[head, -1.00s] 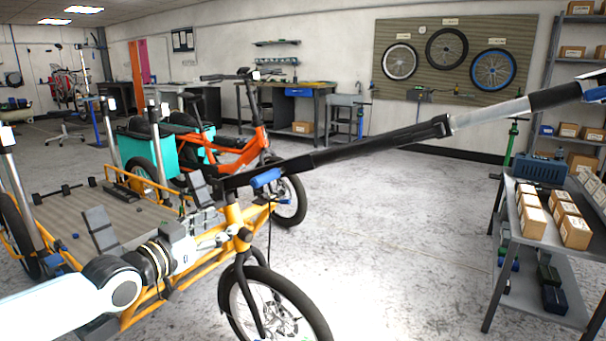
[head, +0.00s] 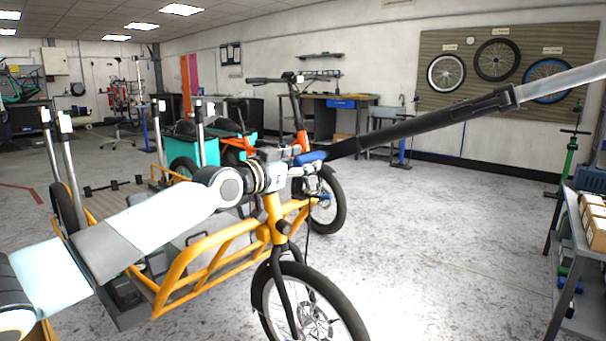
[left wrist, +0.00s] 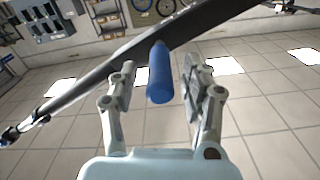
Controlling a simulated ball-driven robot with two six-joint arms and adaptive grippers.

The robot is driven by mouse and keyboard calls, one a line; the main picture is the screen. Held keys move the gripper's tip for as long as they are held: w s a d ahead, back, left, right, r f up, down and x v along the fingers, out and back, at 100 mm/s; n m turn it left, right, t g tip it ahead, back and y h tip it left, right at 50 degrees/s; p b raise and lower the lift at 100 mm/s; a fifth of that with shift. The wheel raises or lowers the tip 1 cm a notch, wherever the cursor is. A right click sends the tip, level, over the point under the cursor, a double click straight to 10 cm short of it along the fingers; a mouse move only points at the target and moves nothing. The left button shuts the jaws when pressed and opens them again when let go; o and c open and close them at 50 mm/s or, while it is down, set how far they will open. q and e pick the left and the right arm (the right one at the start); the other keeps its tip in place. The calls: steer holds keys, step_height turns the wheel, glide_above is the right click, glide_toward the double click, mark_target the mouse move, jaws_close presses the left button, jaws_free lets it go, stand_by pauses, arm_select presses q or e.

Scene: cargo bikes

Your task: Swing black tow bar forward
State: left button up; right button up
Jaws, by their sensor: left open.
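The black tow bar (head: 420,125) slants across the head view, from above the yellow cargo bike (head: 274,220) up to a pale rod at the right edge. A blue grip (head: 312,157) sticks out near its lower left end. My left gripper (head: 305,165) is at this grip. In the left wrist view the blue grip (left wrist: 160,75) stands between the two spread fingers of my left gripper (left wrist: 163,80), with gaps at its sides. The black bar (left wrist: 200,25) crosses just beyond the fingertips. My right gripper is not in view.
The yellow bike's front wheel (head: 305,305) stands below the bar. An orange bike with a teal box (head: 205,152) is behind it. A shelf with boxes (head: 592,225) is at the right edge. The floor between is clear.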

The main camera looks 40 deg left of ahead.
arm_select(q)
steer(key=shift+w, duration=0.15)
steer(key=shift+c, duration=0.3)
jaws_close()
